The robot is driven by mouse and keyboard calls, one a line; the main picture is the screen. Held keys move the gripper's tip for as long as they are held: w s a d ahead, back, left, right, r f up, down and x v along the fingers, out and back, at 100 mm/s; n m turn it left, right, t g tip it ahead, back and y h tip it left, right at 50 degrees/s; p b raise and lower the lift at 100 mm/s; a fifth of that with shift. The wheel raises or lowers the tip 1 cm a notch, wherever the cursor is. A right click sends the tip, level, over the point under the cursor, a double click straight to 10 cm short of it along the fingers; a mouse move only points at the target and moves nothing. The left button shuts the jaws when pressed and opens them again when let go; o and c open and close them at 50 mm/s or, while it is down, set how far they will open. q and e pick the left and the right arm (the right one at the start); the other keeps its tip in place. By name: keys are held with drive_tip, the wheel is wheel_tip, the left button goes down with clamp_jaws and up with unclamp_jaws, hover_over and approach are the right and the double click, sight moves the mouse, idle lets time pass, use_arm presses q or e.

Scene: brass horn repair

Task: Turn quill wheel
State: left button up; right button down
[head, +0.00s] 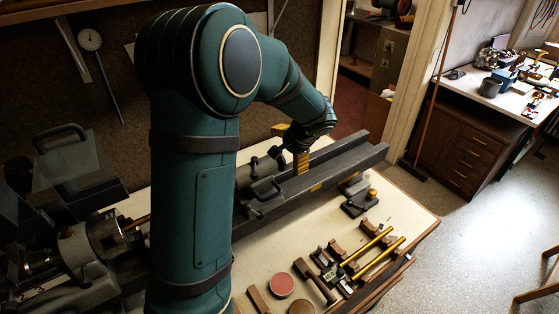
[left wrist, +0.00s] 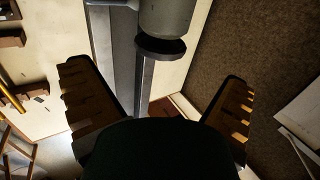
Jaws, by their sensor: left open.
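The quill wheel (left wrist: 160,48) looks like a dark round disc at the end of the grey tailstock body (left wrist: 166,18) in the left wrist view. It lies ahead of my left gripper (left wrist: 155,75), between the lines of the two spread fingers, and neither finger touches it. In the head view the tailstock (head: 256,172) sits on the lathe bed, and my left gripper (head: 300,158) is just right of its end, above the bed. The gripper is open and empty. The wheel is hard to make out in the head view. My right gripper is not seen.
The long dark lathe bed (head: 345,160) runs along the bench, with the headstock and chuck (head: 108,238) at the left. Brass rods (head: 378,258), wooden blocks and round tins (head: 282,285) lie on the bench front. A brown wall (left wrist: 275,60) rises behind.

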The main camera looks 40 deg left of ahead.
sight(279, 161)
use_arm(q)
drive_tip(key=x, duration=0.7)
drive_tip(key=shift+w+a+f, duration=0.1)
drive_tip(key=shift+a+f, duration=0.05)
drive_tip(key=shift+f, duration=0.15)
drive_tip(key=c, duration=1.1)
